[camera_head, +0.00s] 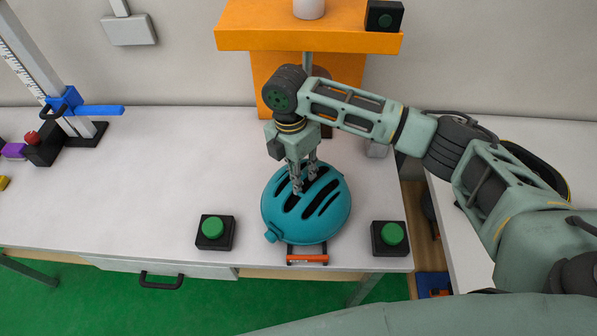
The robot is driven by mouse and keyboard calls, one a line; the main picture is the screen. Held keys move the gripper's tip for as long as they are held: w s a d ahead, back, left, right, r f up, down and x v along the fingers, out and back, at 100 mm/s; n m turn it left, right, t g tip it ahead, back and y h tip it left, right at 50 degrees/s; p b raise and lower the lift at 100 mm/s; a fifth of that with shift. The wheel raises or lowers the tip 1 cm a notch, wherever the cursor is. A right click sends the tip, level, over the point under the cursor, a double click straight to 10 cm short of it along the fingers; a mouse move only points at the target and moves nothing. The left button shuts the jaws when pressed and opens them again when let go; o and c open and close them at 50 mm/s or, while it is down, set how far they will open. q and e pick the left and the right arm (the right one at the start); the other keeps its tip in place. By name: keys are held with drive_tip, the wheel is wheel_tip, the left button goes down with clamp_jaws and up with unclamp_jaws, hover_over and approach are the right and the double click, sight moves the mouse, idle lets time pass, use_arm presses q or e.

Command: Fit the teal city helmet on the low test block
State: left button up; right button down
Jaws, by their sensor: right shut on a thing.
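My left gripper is not in view.
Black boxes with green buttons stand left (214,232) and right (389,238) of the helmet. An orange tower (310,40) rises behind it. A measuring stand with a blue arm (95,110) is at far left. The table's left middle is clear.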

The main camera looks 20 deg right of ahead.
drive_tip(key=shift+f, duration=0.5)
drive_tip(key=c, duration=1.5)
unclamp_jaws()
drive_tip(key=shift+c, duration=0.2)
drive_tip(key=c, duration=0.4)
drive_tip(key=shift+o, duration=0.2)
drive_tip(key=shift+r, duration=0.25)
drive_tip(key=shift+r+p, duration=0.9)
drive_tip(key=shift+p, duration=0.35)
